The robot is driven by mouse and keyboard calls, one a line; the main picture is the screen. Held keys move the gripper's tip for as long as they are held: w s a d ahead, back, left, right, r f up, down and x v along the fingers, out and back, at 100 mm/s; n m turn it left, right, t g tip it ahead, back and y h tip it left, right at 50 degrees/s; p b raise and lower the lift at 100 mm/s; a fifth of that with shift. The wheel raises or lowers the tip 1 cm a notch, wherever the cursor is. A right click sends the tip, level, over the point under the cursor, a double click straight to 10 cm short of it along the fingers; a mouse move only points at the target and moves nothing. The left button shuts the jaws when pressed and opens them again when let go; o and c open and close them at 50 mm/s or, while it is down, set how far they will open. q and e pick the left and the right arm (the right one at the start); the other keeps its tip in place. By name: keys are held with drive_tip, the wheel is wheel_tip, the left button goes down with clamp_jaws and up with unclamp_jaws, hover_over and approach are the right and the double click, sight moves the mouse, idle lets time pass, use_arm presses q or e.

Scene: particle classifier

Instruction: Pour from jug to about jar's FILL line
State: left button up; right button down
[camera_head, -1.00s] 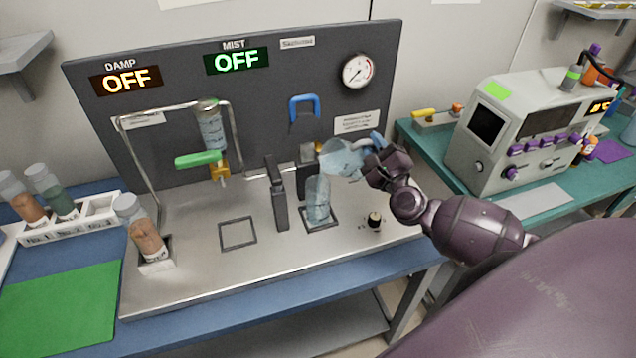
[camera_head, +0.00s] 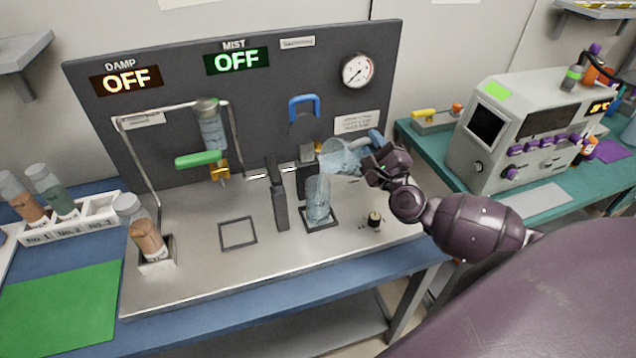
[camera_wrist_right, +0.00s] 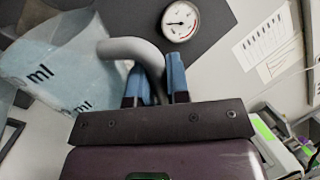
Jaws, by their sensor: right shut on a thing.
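A clear jug (camera_head: 341,157) with bluish liquid is tilted, its mouth toward the left, above a jar. My right gripper (camera_head: 376,150) is shut on the jug's handle; in the right wrist view the grey handle (camera_wrist_right: 135,48) sits between the blue fingertips (camera_wrist_right: 158,82), and the jug body (camera_wrist_right: 62,60) with "ml" marks is at the left. The clear jar (camera_head: 318,200) stands upright inside a square frame on the steel bench, bluish inside. Its FILL line and exact level are too small to tell. My left gripper is not in view.
A dark clamp post (camera_head: 278,195) stands just left of the jar. A small black knob (camera_head: 375,220) is at its right. A pressure gauge (camera_head: 357,71) and blue handle (camera_head: 304,104) are on the back panel. An empty square frame (camera_head: 238,233) lies left.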

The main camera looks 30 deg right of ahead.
drive_tip(key=shift+a+r+n, duration=0.1)
drive_tip(key=shift+r+n, duration=0.2)
drive_tip(key=shift+a+r+n, duration=0.2)
drive_tip(key=shift+r+n, duration=0.1)
drive_tip(key=shift+n, duration=0.1)
idle(1.1)
